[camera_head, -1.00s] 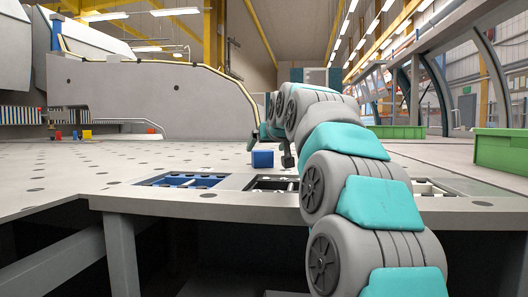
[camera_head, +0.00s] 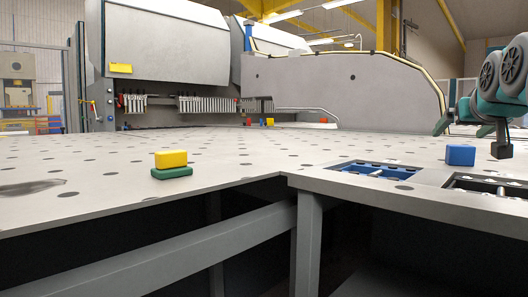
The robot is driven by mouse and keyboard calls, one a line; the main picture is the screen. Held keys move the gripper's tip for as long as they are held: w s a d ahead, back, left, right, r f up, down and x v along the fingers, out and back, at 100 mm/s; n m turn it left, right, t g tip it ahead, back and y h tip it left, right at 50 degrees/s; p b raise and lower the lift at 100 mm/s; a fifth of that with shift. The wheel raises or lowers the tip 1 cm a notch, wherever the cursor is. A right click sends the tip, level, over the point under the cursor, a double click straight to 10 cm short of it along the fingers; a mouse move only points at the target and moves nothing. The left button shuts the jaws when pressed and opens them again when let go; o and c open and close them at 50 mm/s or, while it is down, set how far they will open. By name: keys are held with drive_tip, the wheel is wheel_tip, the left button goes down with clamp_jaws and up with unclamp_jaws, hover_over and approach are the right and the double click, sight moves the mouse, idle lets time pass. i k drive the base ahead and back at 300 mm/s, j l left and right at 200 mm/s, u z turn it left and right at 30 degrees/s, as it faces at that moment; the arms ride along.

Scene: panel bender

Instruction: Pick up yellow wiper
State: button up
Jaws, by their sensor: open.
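A yellow block (camera_head: 171,158), which looks like the yellow wiper, rests on top of a flat green block (camera_head: 172,173) near the front edge of the perforated table, left of centre in the head view. My gripper (camera_head: 472,138) is at the far right of the view, above the table and well to the right of the yellow block. It is open, with nothing seen between its fingers. My arm is partly cut off by the right picture edge.
A blue block (camera_head: 460,155) stands below my gripper. A blue-lined tray recess (camera_head: 372,170) and a dark recess (camera_head: 487,186) lie at the table's front edge. Small coloured blocks (camera_head: 268,122) sit far back. The table surface (camera_head: 250,150) around the yellow block is clear.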

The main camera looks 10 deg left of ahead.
sight(172, 164)
drive_tip(key=u, duration=1.3)
